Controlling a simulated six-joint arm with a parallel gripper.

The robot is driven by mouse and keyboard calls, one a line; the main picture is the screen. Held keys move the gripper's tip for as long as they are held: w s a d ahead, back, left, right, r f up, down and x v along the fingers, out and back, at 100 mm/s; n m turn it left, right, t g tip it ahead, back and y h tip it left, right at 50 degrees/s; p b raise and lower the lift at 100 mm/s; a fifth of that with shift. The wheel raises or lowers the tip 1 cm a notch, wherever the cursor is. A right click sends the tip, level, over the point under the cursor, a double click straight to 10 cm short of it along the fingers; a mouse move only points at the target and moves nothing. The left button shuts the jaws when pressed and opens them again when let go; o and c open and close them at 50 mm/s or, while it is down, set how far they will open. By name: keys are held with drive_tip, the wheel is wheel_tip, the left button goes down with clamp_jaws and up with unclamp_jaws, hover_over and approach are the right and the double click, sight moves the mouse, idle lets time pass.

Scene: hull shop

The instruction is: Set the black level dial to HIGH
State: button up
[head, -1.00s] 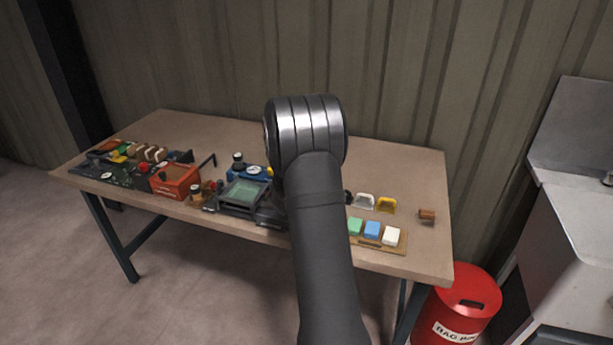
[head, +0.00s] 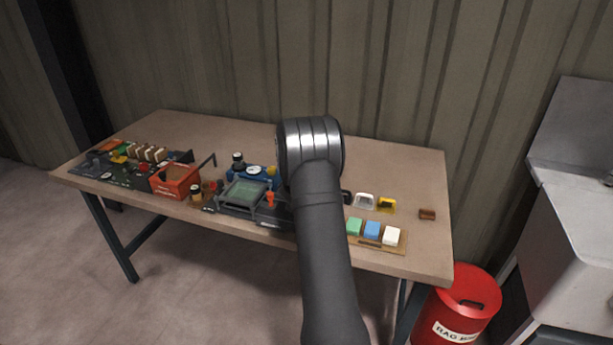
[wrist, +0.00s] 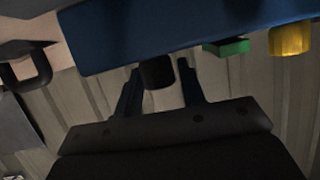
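The black level dial (wrist: 157,72) is a short dark knob on a blue panel (wrist: 190,28) in the wrist view. My gripper (wrist: 160,80) is open, with one finger on each side of the dial. A gap shows on the right; on the left, finger and dial look very close, and I cannot tell if they touch. No marks or HIGH label can be read. A green part (wrist: 228,47) and a yellow knob (wrist: 290,39) are on the panel's edge to the right. In the head view my arm hides the gripper and the dial.
The table (head: 385,165) holds an orange-red box (head: 176,181), a blue unit with a white round face (head: 254,170), a dark framed tray (head: 243,194) and coloured blocks (head: 372,229). A red bin (head: 470,300) stands at the right. The table's back is clear.

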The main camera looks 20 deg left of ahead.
drive_tip(key=c, duration=0.6)
drive_tip(key=shift+a+r+m+h, duration=0.1)
drive_tip(key=shift+m+h, duration=0.6)
drive_tip(key=shift+o, duration=0.2)
drive_tip(key=shift+m+h, duration=0.8)
drive_tip(key=shift+h, duration=0.1)
drive_tip(key=o, duration=1)
drive_tip(key=shift+c, duration=0.2)
